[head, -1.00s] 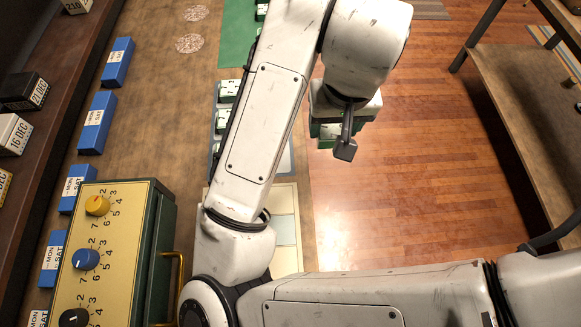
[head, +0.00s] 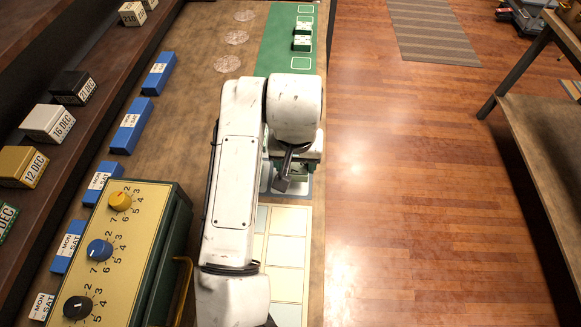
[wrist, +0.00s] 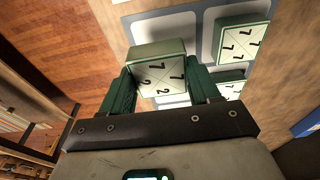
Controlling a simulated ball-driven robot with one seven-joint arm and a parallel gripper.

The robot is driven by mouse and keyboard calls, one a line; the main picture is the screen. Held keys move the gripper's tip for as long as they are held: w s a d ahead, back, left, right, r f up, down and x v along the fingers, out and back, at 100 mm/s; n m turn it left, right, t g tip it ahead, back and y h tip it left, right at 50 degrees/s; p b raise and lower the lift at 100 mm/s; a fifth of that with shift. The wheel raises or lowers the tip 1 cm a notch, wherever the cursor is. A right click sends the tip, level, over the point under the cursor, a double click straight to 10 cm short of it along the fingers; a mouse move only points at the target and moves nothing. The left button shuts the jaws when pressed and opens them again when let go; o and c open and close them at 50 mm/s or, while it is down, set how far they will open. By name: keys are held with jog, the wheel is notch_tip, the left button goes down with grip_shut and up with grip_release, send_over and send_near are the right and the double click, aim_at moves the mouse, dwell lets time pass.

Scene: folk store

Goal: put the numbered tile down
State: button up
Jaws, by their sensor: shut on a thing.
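My gripper (wrist: 162,84) is shut on a numbered tile (wrist: 160,68), a white-faced block with green sides marked with 7s and 2s. The green jaws press its left and right sides in the wrist view. In the head view my arm hides most of the gripper and tile. Beneath it is a grey-blue tray (wrist: 196,48) with pale recesses. A tile marked with 7s (wrist: 240,44) sits in the tray to the right, with another tile (wrist: 232,84) nearer. I cannot tell whether the held tile touches the tray.
A green mat (head: 275,50) with white outlines bears several tiles (head: 302,38). A pale gridded board (head: 288,245) lies nearer. A yellow dial box (head: 100,255) stands at left, by blue MON-SAT blocks (head: 132,125).

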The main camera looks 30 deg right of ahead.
aim_at(290, 170)
jog(key=shift+w+a+f, duration=0.2)
jog(key=shift+w+f, duration=0.25)
jog(key=shift+f, duration=0.05)
jog(key=shift+w+f+p, duration=0.2)
jog(key=shift+f+p, duration=0.2)
jog(key=shift+f, duration=1.35)
jog(key=shift+f, duration=0.15)
jog(key=o, duration=1.2)
jog(key=shift+c, duration=0.2)
jog(key=r, duration=0.4)
jog(key=s+r, duration=0.1)
jog(key=r, duration=0.3)
jog(key=a+r+b, duration=0.1)
jog(key=r, duration=0.3)
jog(key=shift+s+r, duration=0.1)
jog(key=shift+s, duration=0.2)
